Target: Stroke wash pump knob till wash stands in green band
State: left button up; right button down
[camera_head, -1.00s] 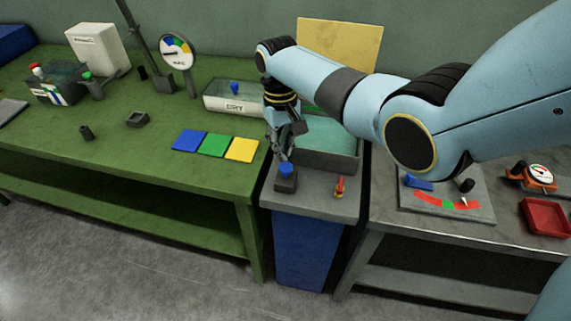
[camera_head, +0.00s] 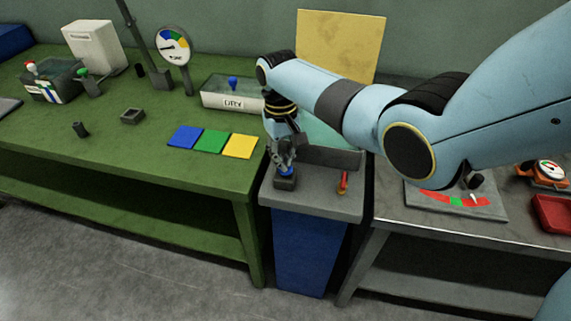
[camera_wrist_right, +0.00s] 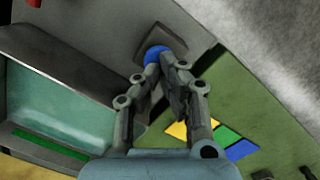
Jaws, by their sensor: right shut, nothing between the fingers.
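The blue pump knob (camera_head: 286,171) sits on a dark square base (camera_head: 284,184) at the front left of the grey wash stand. My right gripper (camera_head: 286,162) is shut and empty, pointing down at the knob's top. In the right wrist view, the gripper's fingertips (camera_wrist_right: 166,66) overlap the edge of the blue knob (camera_wrist_right: 155,54); I cannot tell whether they press on it. The wash basin (camera_wrist_right: 60,50) holds pale green liquid (camera_wrist_right: 62,98). A green band (camera_wrist_right: 50,144) runs along its far wall; the liquid's exact level against it is unclear. My left gripper is not in view.
A red-handled fitting (camera_head: 343,182) stands right of the knob. The green bench (camera_head: 120,165) on the left carries blue, green and yellow plates, a dial gauge (camera_head: 173,45) and a DRY tray (camera_head: 228,102). A grey bench (camera_head: 420,235) on the right carries a red tray (camera_head: 553,213).

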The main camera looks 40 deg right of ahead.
jog(key=shift+w+d+r+b, duration=0.15)
jog(key=shift+w+b, duration=0.2)
jog(key=shift+w, duration=0.2)
jog(key=shift+w+d+r+b, duration=0.1)
jog(key=shift+w+b, duration=0.25)
jog(key=shift+w, duration=0.15)
jog(key=shift+w+r, duration=0.15)
jog(key=shift+w, duration=0.25)
jog(key=shift+r, duration=0.15)
notch_tip(320, 180, up, 12)
jog(key=w, duration=0.1)
jog(key=shift+d, duration=0.15)
jog(key=shift+w, duration=0.2)
